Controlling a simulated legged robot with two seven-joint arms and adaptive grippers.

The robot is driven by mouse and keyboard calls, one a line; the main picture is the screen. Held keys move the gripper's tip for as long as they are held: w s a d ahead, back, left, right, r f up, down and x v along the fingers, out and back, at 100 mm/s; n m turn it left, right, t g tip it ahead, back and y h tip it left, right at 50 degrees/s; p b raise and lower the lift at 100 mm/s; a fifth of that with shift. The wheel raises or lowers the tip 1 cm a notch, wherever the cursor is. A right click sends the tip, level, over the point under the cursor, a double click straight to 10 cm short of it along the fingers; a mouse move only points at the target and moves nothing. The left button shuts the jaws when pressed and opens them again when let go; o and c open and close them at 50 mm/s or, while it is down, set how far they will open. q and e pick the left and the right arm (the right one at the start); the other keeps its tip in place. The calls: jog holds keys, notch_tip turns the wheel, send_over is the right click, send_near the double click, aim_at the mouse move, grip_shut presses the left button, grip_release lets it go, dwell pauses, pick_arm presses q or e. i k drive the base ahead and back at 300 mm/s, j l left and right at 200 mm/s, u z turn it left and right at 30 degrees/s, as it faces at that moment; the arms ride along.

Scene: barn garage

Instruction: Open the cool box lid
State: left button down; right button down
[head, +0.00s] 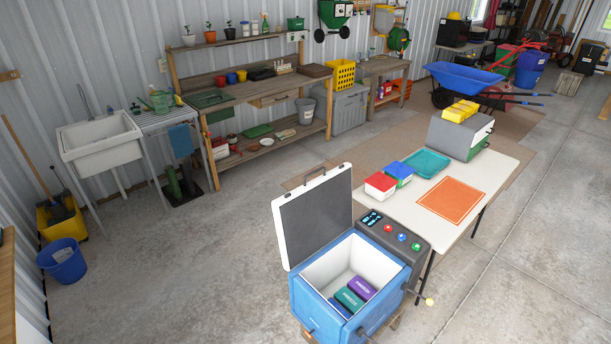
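The blue cool box (377,319) stands at the bottom centre of the head view. Its lid (313,215), dark grey inside with a white rim, stands raised at the back left of the box. A handle shows at the lid's top edge. The white interior is exposed and holds a purple pack (361,287), a green pack (348,299) and a blue pack (339,308). A dark panel (395,232) with a display and coloured buttons adjoins the box on the right. Neither of my grippers is in view.
A white folding table (482,185) stands behind and right of the box, holding an orange mat (452,199), a teal tray (426,163) and small boxes. A rod with a yellow knob (428,301) sticks out right of the box.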

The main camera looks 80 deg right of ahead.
aim_at(312, 215)
jog(key=i+z, duration=0.35)
jog(key=z, duration=0.15)
jog(key=i+j+z, duration=0.15)
jog(key=i+z, duration=0.15)
jog(key=z, duration=0.2)
jog(key=i+l+z, duration=0.2)
jog(key=i+z, duration=0.15)
jog(key=z, duration=0.15)
jog(key=i+l+z, duration=0.1)
jog(key=i+z, duration=0.7)
jog(key=z, duration=0.15)
jog(key=i+j+z, duration=0.3)
jog(key=z, duration=0.15)
